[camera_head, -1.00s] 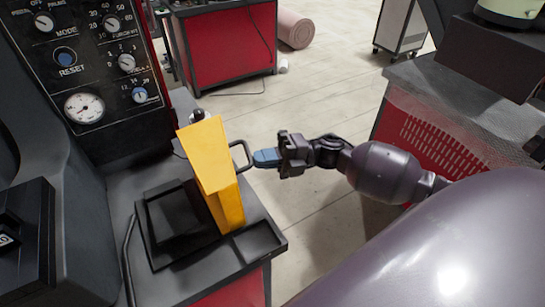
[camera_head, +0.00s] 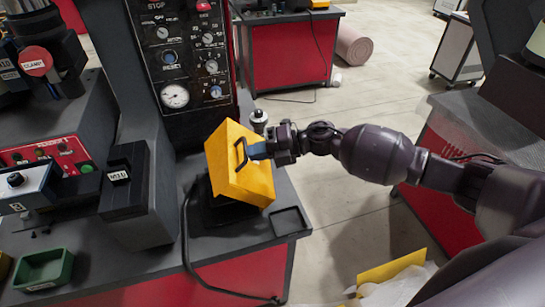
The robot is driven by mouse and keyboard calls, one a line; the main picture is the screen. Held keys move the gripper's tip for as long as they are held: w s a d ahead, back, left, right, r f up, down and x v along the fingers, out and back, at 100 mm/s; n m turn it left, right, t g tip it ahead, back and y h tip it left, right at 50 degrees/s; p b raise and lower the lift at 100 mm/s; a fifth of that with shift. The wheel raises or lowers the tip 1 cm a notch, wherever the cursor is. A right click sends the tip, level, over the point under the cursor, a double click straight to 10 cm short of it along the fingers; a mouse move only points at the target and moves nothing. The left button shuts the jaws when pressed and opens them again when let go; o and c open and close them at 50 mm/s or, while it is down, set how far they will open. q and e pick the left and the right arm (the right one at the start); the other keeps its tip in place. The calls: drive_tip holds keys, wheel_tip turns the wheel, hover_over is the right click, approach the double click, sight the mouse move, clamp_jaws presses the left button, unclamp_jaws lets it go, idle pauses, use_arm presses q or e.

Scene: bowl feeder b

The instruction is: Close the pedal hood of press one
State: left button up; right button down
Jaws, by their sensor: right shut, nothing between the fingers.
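The yellow pedal hood (camera_head: 240,178) stands over the dark pedal base (camera_head: 215,212) on the press bench. In the head view its broad face is tilted toward me, with a black handle (camera_head: 241,153) near its top. My right gripper (camera_head: 258,151) reaches in from the right and is shut, its blue-grey fingertips at the handle. I cannot tell whether they touch it. My left gripper is not in view.
The black control panel (camera_head: 185,55) rises behind the hood. A small dark tray (camera_head: 290,221) lies right of it. A black cable (camera_head: 187,240) runs down the bench front. A green bin (camera_head: 43,269) sits at lower left. Open floor (camera_head: 340,190) lies to the right.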

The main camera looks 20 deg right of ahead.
sight(236, 167)
drive_tip(key=a, duration=0.5)
drive_tip(key=shift+w+a+f+p, duration=0.15)
drive_tip(key=shift+a+p, duration=0.05)
drive_tip(key=shift+p, duration=0.2)
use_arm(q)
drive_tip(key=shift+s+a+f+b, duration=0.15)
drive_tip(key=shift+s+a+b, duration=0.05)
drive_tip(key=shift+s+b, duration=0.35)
use_arm(e)
drive_tip(key=a+f, duration=0.5)
drive_tip(key=a, duration=0.4)
drive_tip(key=shift+w+a+f, duration=0.2)
drive_tip(key=shift+w+f, duration=0.15)
drive_tip(key=shift+w, duration=0.05)
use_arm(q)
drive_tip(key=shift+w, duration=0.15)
